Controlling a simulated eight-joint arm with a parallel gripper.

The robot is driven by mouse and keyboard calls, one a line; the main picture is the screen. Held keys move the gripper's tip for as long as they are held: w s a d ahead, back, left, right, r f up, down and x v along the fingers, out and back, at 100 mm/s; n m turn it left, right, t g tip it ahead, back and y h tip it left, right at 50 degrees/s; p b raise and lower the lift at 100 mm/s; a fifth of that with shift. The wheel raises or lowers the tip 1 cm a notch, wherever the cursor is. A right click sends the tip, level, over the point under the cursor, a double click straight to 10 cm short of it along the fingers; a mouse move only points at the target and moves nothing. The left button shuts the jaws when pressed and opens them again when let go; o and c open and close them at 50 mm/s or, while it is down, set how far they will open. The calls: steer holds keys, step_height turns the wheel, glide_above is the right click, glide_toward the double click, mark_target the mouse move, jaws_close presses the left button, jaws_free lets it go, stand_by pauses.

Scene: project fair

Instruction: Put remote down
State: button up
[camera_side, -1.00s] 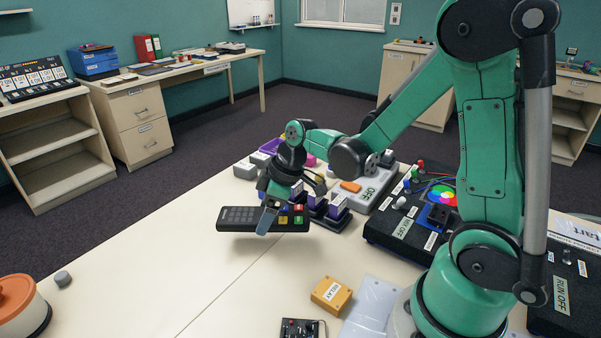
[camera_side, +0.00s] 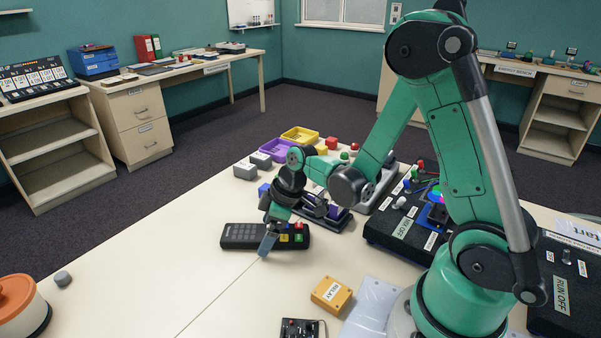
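The dark remote (camera_side: 243,236) has a grey keypad at its left and coloured buttons at its right end. It lies level at the table surface (camera_side: 150,290), near the middle of the view; whether it fully rests there is hard to tell. My gripper (camera_side: 268,240) is at the remote's right half, pointing down. One blue-grey finger shows across the remote's near side. The other finger is hidden behind it. The fingers appear closed around the remote.
Behind my gripper stand a black rack (camera_side: 325,213), a purple tray (camera_side: 274,147) and a yellow tray (camera_side: 299,134). An orange relay box (camera_side: 331,294) lies in front. A black panel (camera_side: 385,232) is at right. The table left of the remote is mostly clear.

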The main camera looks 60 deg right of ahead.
steer(key=v, duration=1.2)
steer(key=s+a+r+m+t+h, duration=0.2)
steer(key=s+a+m+t, duration=0.1)
steer(key=a+m, duration=0.2)
steer(key=shift+r+m+h, duration=0.2)
steer(key=shift+m+h, duration=0.1)
steer(key=shift+m, duration=0.6)
